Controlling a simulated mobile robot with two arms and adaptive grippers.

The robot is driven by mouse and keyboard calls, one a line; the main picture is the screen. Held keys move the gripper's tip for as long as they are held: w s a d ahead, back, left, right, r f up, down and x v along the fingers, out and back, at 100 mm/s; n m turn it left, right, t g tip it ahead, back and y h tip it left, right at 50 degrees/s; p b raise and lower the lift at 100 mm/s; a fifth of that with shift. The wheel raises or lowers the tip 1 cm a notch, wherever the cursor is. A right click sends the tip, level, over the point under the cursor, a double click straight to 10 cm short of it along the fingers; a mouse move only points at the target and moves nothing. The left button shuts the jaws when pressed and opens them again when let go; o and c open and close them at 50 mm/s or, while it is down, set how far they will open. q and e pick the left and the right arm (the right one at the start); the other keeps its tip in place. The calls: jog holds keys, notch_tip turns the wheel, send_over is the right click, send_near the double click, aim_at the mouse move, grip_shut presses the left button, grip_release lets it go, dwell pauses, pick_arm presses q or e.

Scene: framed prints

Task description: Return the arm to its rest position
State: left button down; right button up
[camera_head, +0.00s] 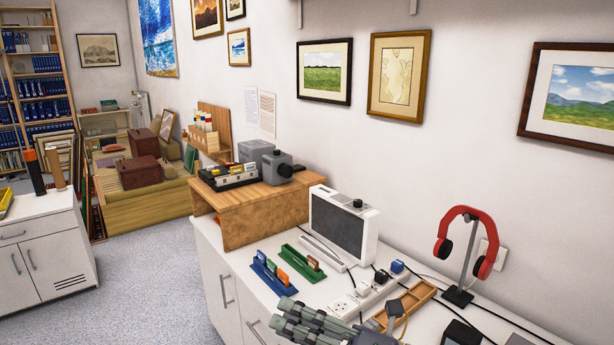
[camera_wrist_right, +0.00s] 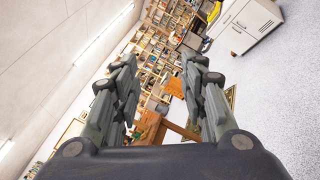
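My right gripper (camera_head: 284,314) comes in at the bottom of the head view, over the front of the white counter (camera_head: 238,272), with its grey fingers pointing left. The right wrist view shows the same gripper (camera_wrist_right: 158,62) with its two fingers well apart and nothing between them. It is open and empty. Most of the right arm is hidden below the frame. My left gripper is not in view.
Near the right gripper are a blue card rack (camera_head: 270,278), a green rack (camera_head: 303,266), a white power strip (camera_head: 362,294) and a wooden tray (camera_head: 416,299). A red headphone stand (camera_head: 468,255) stands to the right. Open floor (camera_head: 150,285) lies to the left.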

jog(key=w+d+r+m+t+h, duration=0.1)
jog(key=w+d+m+t+h, duration=0.1)
jog(key=d+m+t+h, duration=0.6)
jog(key=w+d+r+m+t+h, duration=0.1)
jog(key=w+d+m+t, duration=0.3)
jog(key=m, duration=0.7)
jog(key=s+d+f+m+g+h, duration=0.2)
jog(key=s+d+f+m+h, duration=0.1)
jog(key=d+f+m+h, duration=0.4)
jog(key=s+d+f+m+g+h, duration=0.2)
jog(key=d+f+m+h, duration=0.3)
jog(key=f, duration=0.4)
jog(key=s+a+f+m+g+y, duration=0.1)
jog(key=s+f+m+g, duration=0.1)
jog(key=s+f+g, duration=0.7)
jog(key=s+f+m+g+y, duration=0.25)
jog(key=s+f, duration=0.55)
jog(key=s, duration=0.5)
jog(key=s+f+g, duration=0.2)
jog(key=s+f, duration=0.1)
jog(key=f, duration=2.6)
jog(key=s+d+f, duration=0.2)
jog(key=s+f, duration=1.1)
jog(key=s, duration=0.3)
jog(key=shift+d+f+g+h, duration=0.15)
jog(key=shift+f+g+h, duration=0.05)
jog(key=shift+g+h, duration=0.2)
jog(key=shift+c, duration=0.7)
jog(key=shift+s, duration=0.15)
